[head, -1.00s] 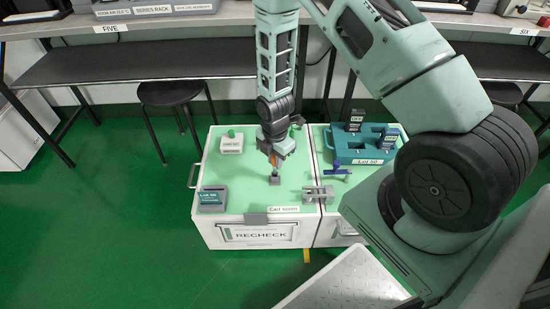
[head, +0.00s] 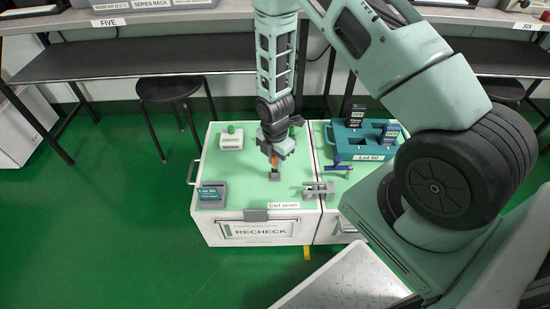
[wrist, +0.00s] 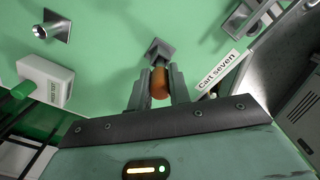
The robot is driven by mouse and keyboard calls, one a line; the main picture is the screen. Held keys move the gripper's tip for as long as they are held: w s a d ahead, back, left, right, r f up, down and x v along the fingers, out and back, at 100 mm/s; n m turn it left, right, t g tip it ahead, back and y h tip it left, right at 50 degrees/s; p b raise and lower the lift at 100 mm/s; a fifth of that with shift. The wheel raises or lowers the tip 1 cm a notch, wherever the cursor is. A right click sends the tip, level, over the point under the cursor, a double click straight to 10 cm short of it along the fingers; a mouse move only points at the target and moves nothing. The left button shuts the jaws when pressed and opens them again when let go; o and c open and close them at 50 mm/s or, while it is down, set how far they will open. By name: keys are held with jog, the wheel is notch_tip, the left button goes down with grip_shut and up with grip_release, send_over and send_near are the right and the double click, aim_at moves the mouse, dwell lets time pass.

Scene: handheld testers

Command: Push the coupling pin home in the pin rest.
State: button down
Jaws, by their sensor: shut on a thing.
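My gripper (head: 272,158) is shut on the orange part of the coupling pin (wrist: 160,83), which shows between the two fingers in the wrist view. In the head view the pin is a small orange strip below the wrist. A small grey block, which looks like the pin rest (head: 275,175), stands on the green cart top directly below the gripper. The wrist view shows this block (wrist: 158,50) just beyond the fingertips, in line with the pin. The pin's lower end is hidden, so I cannot tell how deep it sits.
A grey bracket (head: 318,189) stands to the right, with a blue-handled item (head: 337,168) behind it. A teal tray (head: 358,151) holds dark testers. A white box with a green knob (head: 231,140) and a grey labelled holder (head: 211,194) stand left. The cart's middle left is clear.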

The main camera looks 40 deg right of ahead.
jog(key=shift+f+b, duration=0.3)
jog(key=shift+f, duration=0.3)
jog(key=c, duration=1.2)
grip_release()
jog(key=shift+c, duration=0.2)
jog(key=shift+r, duration=0.1)
notch_tip(320, 180, up, 17)
jog(key=p, duration=0.5)
jog(key=shift+r, duration=0.15)
